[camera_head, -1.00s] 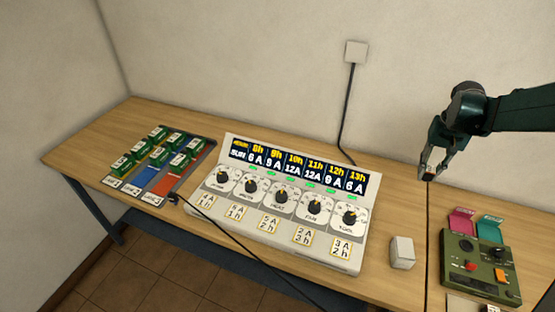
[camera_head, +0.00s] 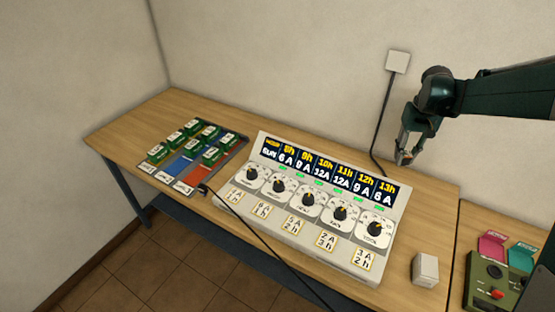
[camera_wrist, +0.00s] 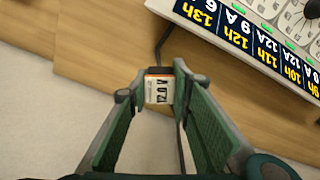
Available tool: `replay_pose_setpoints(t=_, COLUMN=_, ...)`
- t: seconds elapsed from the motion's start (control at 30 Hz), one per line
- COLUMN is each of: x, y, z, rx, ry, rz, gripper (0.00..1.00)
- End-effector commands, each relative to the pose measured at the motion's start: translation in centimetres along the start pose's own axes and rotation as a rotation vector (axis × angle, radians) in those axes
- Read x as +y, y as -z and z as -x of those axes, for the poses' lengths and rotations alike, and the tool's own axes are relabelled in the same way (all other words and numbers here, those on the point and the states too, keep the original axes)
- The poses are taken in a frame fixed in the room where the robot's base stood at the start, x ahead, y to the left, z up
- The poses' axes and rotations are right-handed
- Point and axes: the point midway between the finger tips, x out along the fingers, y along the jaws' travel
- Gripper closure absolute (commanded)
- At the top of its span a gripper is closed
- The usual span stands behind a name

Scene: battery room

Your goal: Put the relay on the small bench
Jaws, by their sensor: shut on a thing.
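My gripper (camera_head: 405,157) is raised above the back of the wooden tables, near the right end of the charger panel. It is shut on a small block with a white label and a dark and orange end, which I take to be the relay (camera_wrist: 160,91). In the wrist view the block sits between the two green fingers. In the head view it shows only as a small patch at the fingertips. A smaller bench top (camera_head: 463,246) stands at the right, beyond a narrow gap, partly cut off by the picture edge.
The charger panel (camera_head: 262,229) with dials fills the middle of the long table (camera_head: 130,128). Green batteries stand on coloured lanes at the left. A white box (camera_head: 425,268) stands near the gap. A green device (camera_head: 492,287) and pink and teal pieces occupy the smaller bench. A cable hangs from the wall.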

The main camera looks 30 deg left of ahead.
Motion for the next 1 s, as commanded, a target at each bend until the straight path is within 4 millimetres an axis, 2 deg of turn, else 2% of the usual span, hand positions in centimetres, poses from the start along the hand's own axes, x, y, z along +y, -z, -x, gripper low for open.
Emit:
replay_pose_setpoints(t=0.03, x=-1.7, y=0.8, z=0.1, rx=0.000, ry=0.000, rz=0.031, gripper=0.91)
replay_pose_setpoints(t=0.5, x=-15.8, y=6.1, z=0.3, rx=0.000, ry=0.000, rz=0.300, gripper=0.91)
replay_pose_setpoints(t=1.0, x=-32.2, y=8.8, z=0.2, rx=0.000, ry=0.000, rz=0.587, gripper=0.91)
